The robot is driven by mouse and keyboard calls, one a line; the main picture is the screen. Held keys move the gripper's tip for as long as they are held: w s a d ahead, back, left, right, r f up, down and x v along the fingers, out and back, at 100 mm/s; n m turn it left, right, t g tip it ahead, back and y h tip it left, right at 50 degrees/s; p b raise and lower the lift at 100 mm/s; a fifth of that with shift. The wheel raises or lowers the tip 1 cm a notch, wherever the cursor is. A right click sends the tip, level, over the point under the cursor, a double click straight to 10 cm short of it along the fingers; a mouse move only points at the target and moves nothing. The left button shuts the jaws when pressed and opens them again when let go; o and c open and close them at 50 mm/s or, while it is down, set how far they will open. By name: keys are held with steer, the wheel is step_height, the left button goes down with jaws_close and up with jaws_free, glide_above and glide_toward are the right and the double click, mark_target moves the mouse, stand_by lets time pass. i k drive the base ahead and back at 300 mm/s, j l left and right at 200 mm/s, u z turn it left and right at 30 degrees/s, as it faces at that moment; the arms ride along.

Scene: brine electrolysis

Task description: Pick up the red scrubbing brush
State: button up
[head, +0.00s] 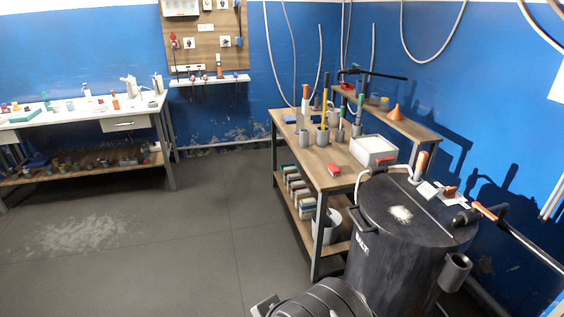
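A small red block-shaped thing (334,170), which looks like the red scrubbing brush, lies on the front part of the wooden workbench (316,173). It is left of a white tub (373,150) and behind the black drum. Its bristles are too small to make out. Another small red thing (450,191) lies on the drum lid among white pieces; I cannot tell what it is. My gripper does not show in the head view.
A large black drum (385,240) stands close in front of the bench's right side. Grey holders with upright tools (322,136) stand behind the red block. A white table (75,114) with small items stands at the left. The grey floor (190,240) between is clear.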

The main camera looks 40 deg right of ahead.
mark_target(333, 168)
steer(key=i+z, duration=0.15)
steer(key=i, duration=0.25)
steer(key=i+j+z, duration=0.2)
steer(key=i, duration=0.2)
steer(key=i+j+z, duration=0.15)
steer(key=i, duration=0.25)
steer(key=i+z, duration=0.35)
steer(key=i, duration=0.4)
steer(key=i+j+z, duration=0.15)
steer(key=i+z, duration=0.2)
steer(key=i, duration=0.45)
steer(key=i+l+z, duration=0.2)
steer(key=i+z, duration=0.7)
steer(key=i, duration=0.25)
